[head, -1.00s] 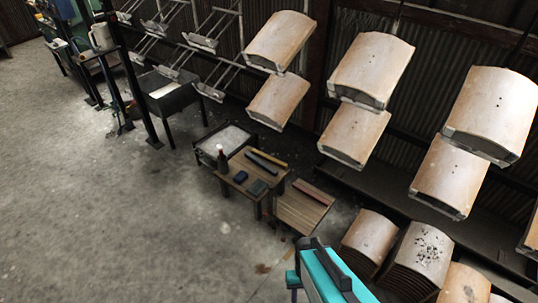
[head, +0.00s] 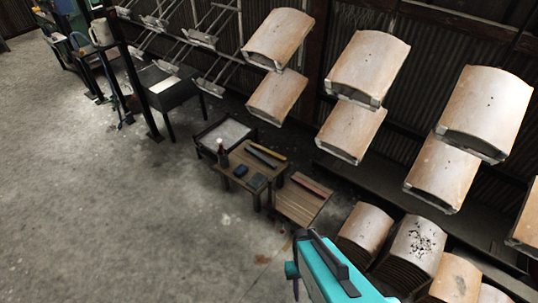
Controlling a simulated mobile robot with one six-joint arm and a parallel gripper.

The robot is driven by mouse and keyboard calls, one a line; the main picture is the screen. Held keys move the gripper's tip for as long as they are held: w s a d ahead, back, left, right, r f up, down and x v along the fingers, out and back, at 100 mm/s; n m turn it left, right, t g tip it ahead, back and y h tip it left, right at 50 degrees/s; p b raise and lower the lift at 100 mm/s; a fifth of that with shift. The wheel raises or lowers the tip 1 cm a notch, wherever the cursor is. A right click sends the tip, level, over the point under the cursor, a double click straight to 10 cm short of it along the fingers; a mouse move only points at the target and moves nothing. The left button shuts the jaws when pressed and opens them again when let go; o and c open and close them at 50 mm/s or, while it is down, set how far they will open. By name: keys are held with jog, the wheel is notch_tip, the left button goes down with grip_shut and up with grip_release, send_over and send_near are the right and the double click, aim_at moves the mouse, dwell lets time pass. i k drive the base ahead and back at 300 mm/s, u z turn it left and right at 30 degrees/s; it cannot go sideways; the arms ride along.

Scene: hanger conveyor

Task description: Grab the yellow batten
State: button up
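The yellow batten (head: 268,151) is a thin strip lying along the back edge of a small wooden table (head: 240,160) in the middle of the head view. A dark batten (head: 262,157) lies just in front of it, roughly parallel. Part of my teal arm shows at the bottom of the head view, well in front of the table. My gripper itself is not in view.
A bottle (head: 222,151), a blue item (head: 241,171) and a dark flat item (head: 258,181) share the table. A lower wooden stand (head: 297,204) holds a reddish batten (head: 312,184). Curved panels (head: 365,65) hang behind. Concrete floor (head: 130,220) is clear at left.

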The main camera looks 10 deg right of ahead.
aim_at(274, 155)
jog(key=k, duration=0.6)
jog(key=u, duration=0.5)
jog(key=i, duration=0.85)
jog(key=u, duration=0.7)
jog(key=i, duration=0.8)
jog(key=u, duration=0.45)
jog(key=i, duration=2.35)
jog(key=z, duration=0.7)
jog(key=i, duration=0.75)
jog(key=z, duration=0.25)
